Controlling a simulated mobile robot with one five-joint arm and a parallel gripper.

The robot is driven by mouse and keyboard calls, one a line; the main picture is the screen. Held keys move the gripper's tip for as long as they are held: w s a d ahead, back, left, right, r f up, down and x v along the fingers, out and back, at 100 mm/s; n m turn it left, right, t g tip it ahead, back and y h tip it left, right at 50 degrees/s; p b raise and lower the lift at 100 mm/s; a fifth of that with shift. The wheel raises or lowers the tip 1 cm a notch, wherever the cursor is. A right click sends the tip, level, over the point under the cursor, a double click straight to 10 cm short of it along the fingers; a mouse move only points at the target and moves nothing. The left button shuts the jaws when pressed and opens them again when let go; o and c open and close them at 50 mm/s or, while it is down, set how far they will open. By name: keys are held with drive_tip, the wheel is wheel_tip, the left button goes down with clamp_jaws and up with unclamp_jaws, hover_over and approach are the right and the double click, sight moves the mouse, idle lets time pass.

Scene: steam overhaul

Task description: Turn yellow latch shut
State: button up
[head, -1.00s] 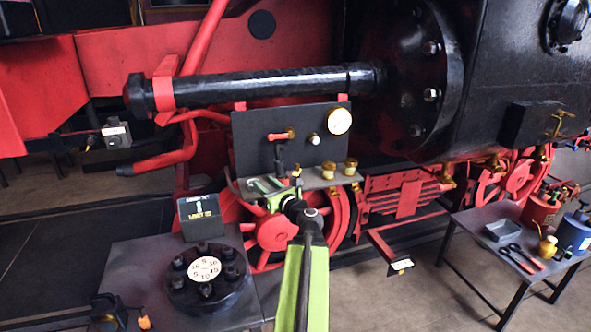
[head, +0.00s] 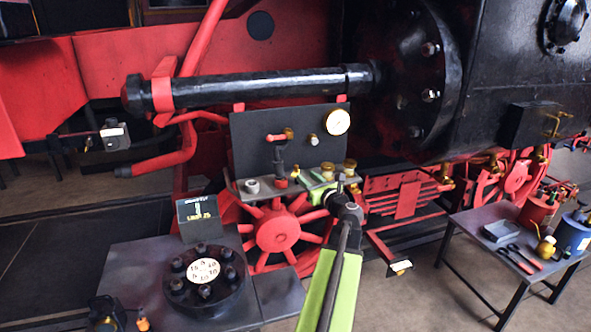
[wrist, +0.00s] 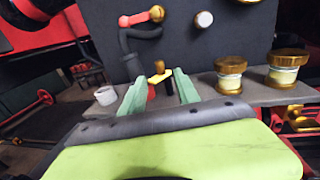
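A small yellow latch (wrist: 160,78) with a brass knob above it shows in the wrist view, at the shelf in front of the dark panel. My gripper (wrist: 158,88) has its two green fingers apart, one on each side of the latch in this view. I cannot tell whether either finger touches it. In the head view my gripper (head: 314,184) is at the shelf's front, right of the black lever with the red base.
Two brass-capped cups (wrist: 231,72) stand close to the right on the grey shelf (wrist: 260,95). A white ring (wrist: 106,95) lies to the left. A red-handled brass valve (wrist: 140,18) sits on the panel (head: 250,140) above. A gauge (head: 337,121) is at its upper right.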

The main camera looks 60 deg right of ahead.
sight(297, 169)
drive_tip(key=x, duration=0.9)
drive_tip(key=shift+s, duration=0.1)
drive_tip(key=shift+a, duration=0.1)
drive_tip(key=shift+f, duration=0.1)
clamp_jaws()
